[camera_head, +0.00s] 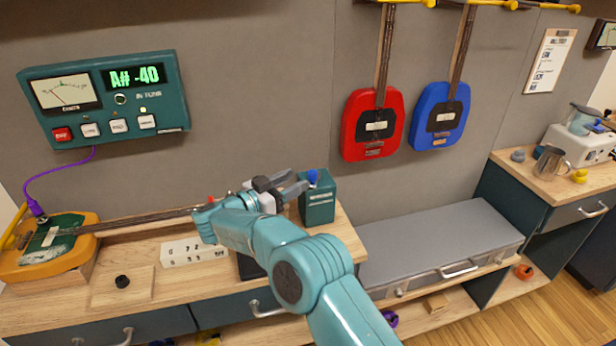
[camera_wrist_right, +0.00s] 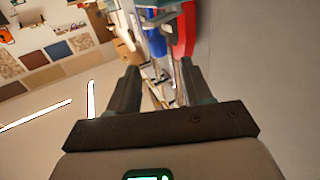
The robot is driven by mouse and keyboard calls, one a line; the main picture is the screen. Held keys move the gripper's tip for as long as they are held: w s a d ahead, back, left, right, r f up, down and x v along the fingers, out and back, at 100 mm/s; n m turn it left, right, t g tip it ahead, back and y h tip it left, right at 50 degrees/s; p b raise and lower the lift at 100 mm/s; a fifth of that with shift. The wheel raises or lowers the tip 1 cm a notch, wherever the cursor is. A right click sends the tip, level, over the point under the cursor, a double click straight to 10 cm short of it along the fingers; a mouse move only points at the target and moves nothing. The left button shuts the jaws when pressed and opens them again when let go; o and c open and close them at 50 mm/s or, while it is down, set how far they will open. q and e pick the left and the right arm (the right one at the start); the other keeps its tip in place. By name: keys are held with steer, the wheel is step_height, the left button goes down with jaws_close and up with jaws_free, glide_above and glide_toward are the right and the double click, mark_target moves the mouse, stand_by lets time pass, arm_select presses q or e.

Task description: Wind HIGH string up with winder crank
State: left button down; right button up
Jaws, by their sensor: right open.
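A yellow and green stringed instrument (camera_head: 50,245) lies on the bench at the left, its dark neck (camera_head: 150,218) running right toward my right gripper. My right gripper (camera_head: 295,184) is open beside the neck's far end, close to a teal box (camera_head: 319,198) with a blue part on top. Its two dark fingers also show apart in the right wrist view (camera_wrist_right: 160,85), with thin metallic parts beyond them. My arm and gripper hide the neck's end. I cannot make out the winder crank or the HIGH string. My left gripper is not in view.
A teal wall tuner (camera_head: 105,98) reads A# -40, with a purple cable (camera_head: 60,178) to the instrument. Red (camera_head: 372,140) and blue (camera_head: 440,115) instruments hang behind. A grey case (camera_head: 435,246) lies right.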

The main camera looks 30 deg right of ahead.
steer(key=s+a, duration=0.1)
steer(key=a, duration=0.8)
steer(key=shift+s+b, duration=0.4)
